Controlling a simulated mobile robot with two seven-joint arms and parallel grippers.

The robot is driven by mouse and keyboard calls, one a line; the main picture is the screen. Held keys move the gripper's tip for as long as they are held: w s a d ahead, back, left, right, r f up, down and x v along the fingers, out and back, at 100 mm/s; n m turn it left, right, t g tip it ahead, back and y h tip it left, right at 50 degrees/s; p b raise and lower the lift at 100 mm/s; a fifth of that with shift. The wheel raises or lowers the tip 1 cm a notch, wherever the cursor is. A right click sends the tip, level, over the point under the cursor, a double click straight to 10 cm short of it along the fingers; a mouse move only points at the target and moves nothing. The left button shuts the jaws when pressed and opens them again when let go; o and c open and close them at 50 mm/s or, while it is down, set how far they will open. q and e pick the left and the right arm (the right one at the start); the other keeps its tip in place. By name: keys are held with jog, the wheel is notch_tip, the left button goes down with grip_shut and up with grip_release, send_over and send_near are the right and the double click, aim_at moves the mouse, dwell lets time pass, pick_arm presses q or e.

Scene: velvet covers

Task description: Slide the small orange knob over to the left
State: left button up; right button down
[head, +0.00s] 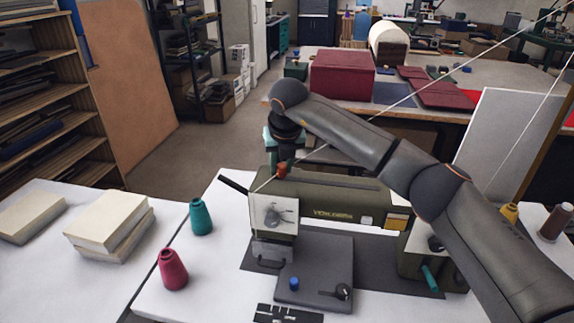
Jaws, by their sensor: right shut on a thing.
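The small orange knob (281,170) sits on top of the olive sewing machine (330,196), near the left end of its arm. My right gripper (284,158) reaches down from above, its arm coming in from the right, and is shut on the orange knob. The fingertips are small here and partly hidden by the wrist. My left gripper is not in view.
A teal cone (201,217) and a pink cone (172,269) stand left of the machine. Pale book blocks (108,222) lie farther left. A blue knob (294,283) and a black knob (342,291) are on the machine's grey plate. Thin threads run above the machine.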

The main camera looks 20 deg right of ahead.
jog(key=shift+a+r, duration=0.1)
jog(key=c, duration=0.6)
grip_release()
jog(key=b+v, duration=0.1)
jog(key=v, duration=1.1)
jog(key=shift+r+b, duration=0.2)
jog(key=shift+b, duration=0.1)
jog(key=shift+s+a, duration=0.1)
